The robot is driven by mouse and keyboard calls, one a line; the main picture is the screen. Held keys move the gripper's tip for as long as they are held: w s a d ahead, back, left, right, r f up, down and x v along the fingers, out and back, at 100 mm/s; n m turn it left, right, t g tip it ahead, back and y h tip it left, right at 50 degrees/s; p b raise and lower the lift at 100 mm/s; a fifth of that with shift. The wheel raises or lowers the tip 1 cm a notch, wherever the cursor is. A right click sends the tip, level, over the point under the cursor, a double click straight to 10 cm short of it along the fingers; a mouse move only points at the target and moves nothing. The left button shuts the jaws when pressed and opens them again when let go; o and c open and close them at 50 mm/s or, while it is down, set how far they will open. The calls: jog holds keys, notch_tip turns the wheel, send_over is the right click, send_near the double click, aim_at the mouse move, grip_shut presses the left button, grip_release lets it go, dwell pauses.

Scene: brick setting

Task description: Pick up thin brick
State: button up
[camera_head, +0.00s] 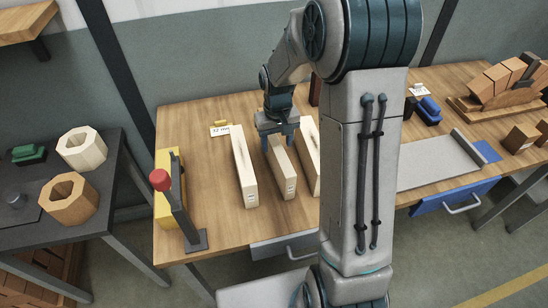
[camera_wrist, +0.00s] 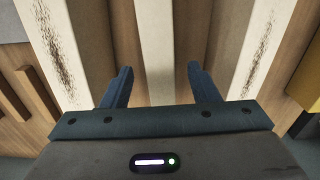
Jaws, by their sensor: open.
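Several long pale bricks lie side by side on the wooden table. In the head view I see a left brick (camera_head: 243,170), a middle brick (camera_head: 284,173) and a right brick (camera_head: 306,150), the right one partly hidden by my arm. Which is thinnest is hard to tell. My gripper (camera_head: 277,141) is over the far part of the middle brick. In the wrist view my open gripper (camera_wrist: 160,82) has one finger on each side of the middle brick (camera_wrist: 157,45), with visible gaps. The neighbouring bricks show dark-speckled faces. Contact cannot be seen.
A small label card (camera_head: 219,130) lies beside the left brick. A grey tray (camera_head: 435,163) lies right of my arm. A dark side table (camera_head: 92,222) stands left.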

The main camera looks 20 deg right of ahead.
jog(key=shift+f, duration=0.2)
grip_shut()
jog(key=shift+r, duration=0.1)
